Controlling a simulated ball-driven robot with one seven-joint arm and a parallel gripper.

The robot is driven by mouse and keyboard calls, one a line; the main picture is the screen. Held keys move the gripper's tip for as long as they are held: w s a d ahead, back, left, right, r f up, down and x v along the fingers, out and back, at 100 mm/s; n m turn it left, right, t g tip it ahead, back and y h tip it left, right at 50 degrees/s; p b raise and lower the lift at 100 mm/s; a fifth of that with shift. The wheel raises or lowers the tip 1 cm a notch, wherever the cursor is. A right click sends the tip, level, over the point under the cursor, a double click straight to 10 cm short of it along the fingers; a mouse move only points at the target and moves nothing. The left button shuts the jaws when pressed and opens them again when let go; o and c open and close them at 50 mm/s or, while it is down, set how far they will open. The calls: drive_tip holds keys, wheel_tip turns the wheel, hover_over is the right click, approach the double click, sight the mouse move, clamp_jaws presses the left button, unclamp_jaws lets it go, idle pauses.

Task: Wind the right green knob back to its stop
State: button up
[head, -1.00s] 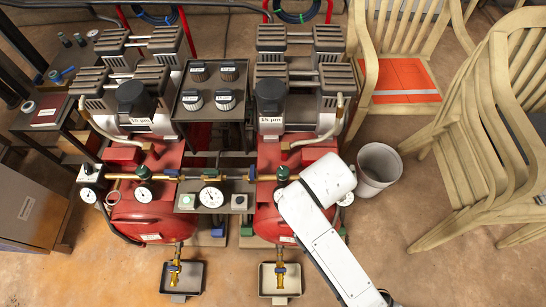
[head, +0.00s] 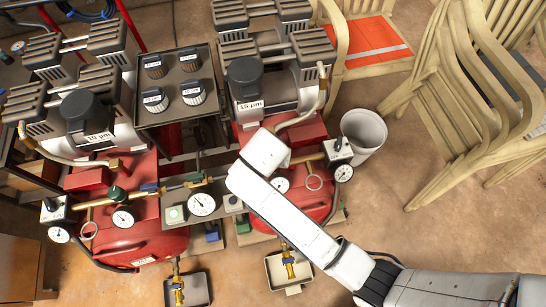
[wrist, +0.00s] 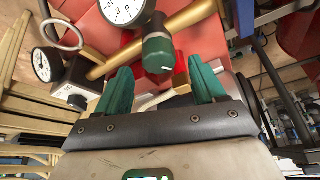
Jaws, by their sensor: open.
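In the wrist view the right green knob (wrist: 158,51), dark green with a white index mark, sits on a brass pipe (wrist: 185,28) below a round gauge (wrist: 122,10). My gripper (wrist: 161,76) is open, its two teal fingers apart. The knob shows between and just beyond the fingertips, and I see no contact. In the head view my white wrist and arm (head: 262,160) hide this knob and the fingers. The left green knob (head: 119,195) shows on the left unit's pipe.
Two red compressors (head: 150,238) stand side by side, with a large gauge (head: 202,205) between them. A gauge (head: 343,172) and a grey bucket (head: 363,138) are right of my wrist. Wooden chairs (head: 470,100) stand at the right. Small trays (head: 297,268) lie below the brass drains.

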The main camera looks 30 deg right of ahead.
drive_tip(key=shift+x, duration=1.1)
drive_tip(key=shift+c, duration=0.5)
drive_tip(key=shift+d, duration=0.1)
drive_tip(key=c, duration=1)
drive_tip(key=shift+o, duration=0.2)
drive_tip(key=shift+r, duration=0.1)
